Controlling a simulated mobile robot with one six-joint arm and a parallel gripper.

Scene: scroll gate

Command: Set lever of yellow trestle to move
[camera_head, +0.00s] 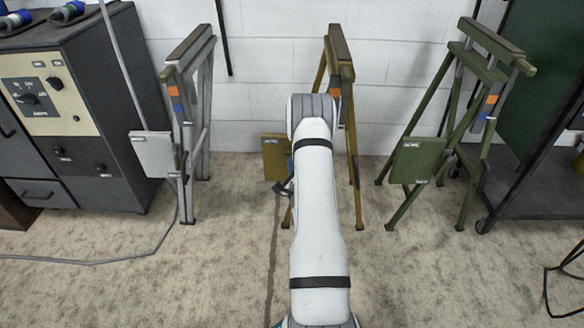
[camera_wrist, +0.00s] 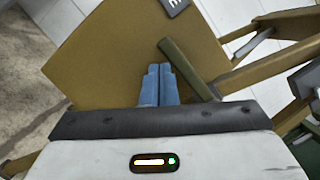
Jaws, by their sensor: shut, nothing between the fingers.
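The yellow trestle (camera_head: 341,62) stands by the white wall in the middle of the head view, partly hidden behind my arm. Its ochre plate (camera_head: 274,158) shows left of the arm and fills much of the wrist view (camera_wrist: 120,60). A olive-brown bar that looks like the lever (camera_wrist: 184,64) slants across the plate in the wrist view. My gripper (camera_wrist: 157,70) has its blue fingers shut and empty in front of the plate, just left of the bar. I cannot tell whether they touch it. A small dark label (camera_wrist: 174,5) is cut off at the top edge.
A grey trestle (camera_head: 190,60) stands to the left and a green trestle (camera_head: 483,70) to the right, each with a plate. A dark cabinet (camera_head: 100,100) is at far left, a dark cart (camera_head: 535,170) at far right. A cable (camera_head: 90,262) lies on the floor.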

